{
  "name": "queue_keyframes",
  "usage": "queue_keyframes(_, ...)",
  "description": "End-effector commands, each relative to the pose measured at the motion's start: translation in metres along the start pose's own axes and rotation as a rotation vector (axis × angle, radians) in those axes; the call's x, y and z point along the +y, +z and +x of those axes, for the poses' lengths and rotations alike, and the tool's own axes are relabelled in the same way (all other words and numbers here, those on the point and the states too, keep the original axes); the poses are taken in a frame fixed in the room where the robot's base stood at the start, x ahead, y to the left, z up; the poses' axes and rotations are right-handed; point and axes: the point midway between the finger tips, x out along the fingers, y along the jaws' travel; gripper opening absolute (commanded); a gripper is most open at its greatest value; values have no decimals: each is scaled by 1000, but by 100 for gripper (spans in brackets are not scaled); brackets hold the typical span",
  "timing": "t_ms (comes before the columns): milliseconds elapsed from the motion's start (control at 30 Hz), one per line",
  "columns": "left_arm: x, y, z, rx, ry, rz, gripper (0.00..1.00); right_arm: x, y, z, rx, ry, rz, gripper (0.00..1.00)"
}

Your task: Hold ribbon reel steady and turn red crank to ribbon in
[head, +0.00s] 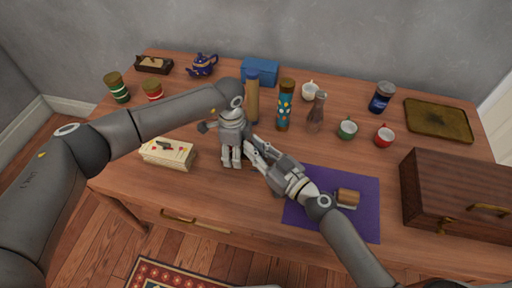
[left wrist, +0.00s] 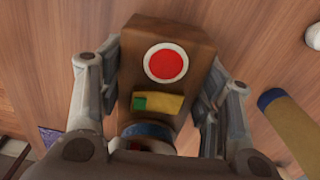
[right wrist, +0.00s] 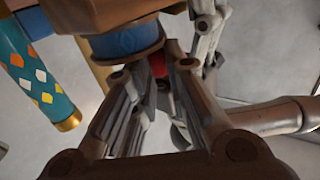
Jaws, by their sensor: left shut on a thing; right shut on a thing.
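The ribbon reel (left wrist: 165,45) is a brown wooden body with a red disc in a white ring, a yellow and green piece and a blue spool (left wrist: 147,132). My left gripper (left wrist: 160,85) has a finger on each side of the body and is shut on it. In the head view my left gripper (head: 232,160) points down and hides the reel. The red crank knob (right wrist: 157,65) shows below the blue spool (right wrist: 125,40) in the right wrist view. My right gripper (right wrist: 158,75) is shut on it, its fingertips close beside the reel. My right gripper (head: 252,150) meets the left one in the head view.
A cream box (head: 168,154) lies left of the grippers. A tan cylinder (head: 252,105), a teal patterned cylinder (head: 285,108) and a brown bottle (head: 317,112) stand just behind. A purple mat (head: 300,212) lies under my right arm; a wooden case (head: 450,190) stands far right.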

Motion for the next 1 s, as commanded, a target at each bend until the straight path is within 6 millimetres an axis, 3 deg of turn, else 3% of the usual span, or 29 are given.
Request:
queue_keyframes(300,-1,0,-1,1,-2,0,23,1,0,0,-2,10,-1,0)
queue_keyframes(333,-1,0,-1,1,-2,0,23,1,0,0,-2,10,-2,15)
queue_keyframes(400,-1,0,-1,1,-2,0,23,1,0,0,-2,10,-1,23)
queue_keyframes(767,-1,0,-1,1,-2,0,23,0,0,-2,-1,9,0,23)
queue_keyframes(1000,-1,0,-1,1,-2,0,23,0,1,-28,-3,10,3,23)
